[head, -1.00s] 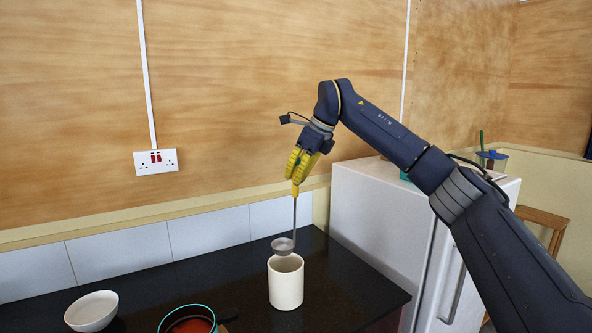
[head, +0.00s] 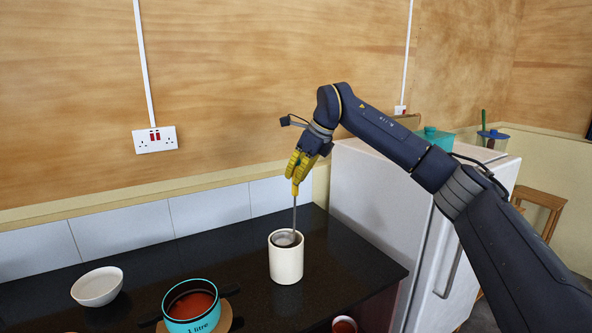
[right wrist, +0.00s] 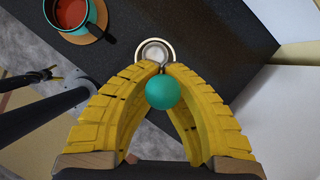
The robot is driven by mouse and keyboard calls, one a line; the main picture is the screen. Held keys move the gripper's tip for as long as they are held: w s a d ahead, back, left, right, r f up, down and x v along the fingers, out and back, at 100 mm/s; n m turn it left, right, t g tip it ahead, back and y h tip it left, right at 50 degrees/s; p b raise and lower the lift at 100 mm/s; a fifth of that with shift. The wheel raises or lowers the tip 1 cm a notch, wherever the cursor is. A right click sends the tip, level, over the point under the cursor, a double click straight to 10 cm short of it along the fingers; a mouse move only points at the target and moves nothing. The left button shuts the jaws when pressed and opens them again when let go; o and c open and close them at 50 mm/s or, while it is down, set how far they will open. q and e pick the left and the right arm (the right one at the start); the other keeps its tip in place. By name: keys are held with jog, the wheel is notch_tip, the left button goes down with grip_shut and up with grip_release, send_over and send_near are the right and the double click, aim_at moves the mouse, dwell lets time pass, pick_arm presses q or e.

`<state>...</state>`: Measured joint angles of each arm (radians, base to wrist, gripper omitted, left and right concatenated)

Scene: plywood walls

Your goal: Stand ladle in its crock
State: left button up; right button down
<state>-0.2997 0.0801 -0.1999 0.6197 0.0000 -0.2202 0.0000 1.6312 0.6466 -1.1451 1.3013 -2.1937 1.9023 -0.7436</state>
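The cream crock (head: 286,265) stands upright on the dark counter (head: 240,262). My right gripper (head: 295,188) is above it, its yellow fingers shut on the ladle (head: 295,216). The ladle hangs nearly upright, with its grey metal bowl down inside the crock's mouth, a little below the rim. In the right wrist view the fingertips (right wrist: 163,72) close around the handle below a teal ball (right wrist: 163,92) at its top end. The crock's round rim (right wrist: 138,53) shows beyond the tips, around the ladle bowl.
A teal pot (head: 191,310) of red contents sits on a wooden board left of the crock. A white bowl (head: 97,286) is farther left. A white fridge (head: 375,210) stands right of the counter, with a teal container (head: 435,137) on top. The counter around the crock is clear.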

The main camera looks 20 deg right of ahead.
aim_at(296, 194)
jog(key=shift+f, duration=2.1)
jog(key=c, duration=1.5)
grip_release()
jog(key=v, duration=1.2)
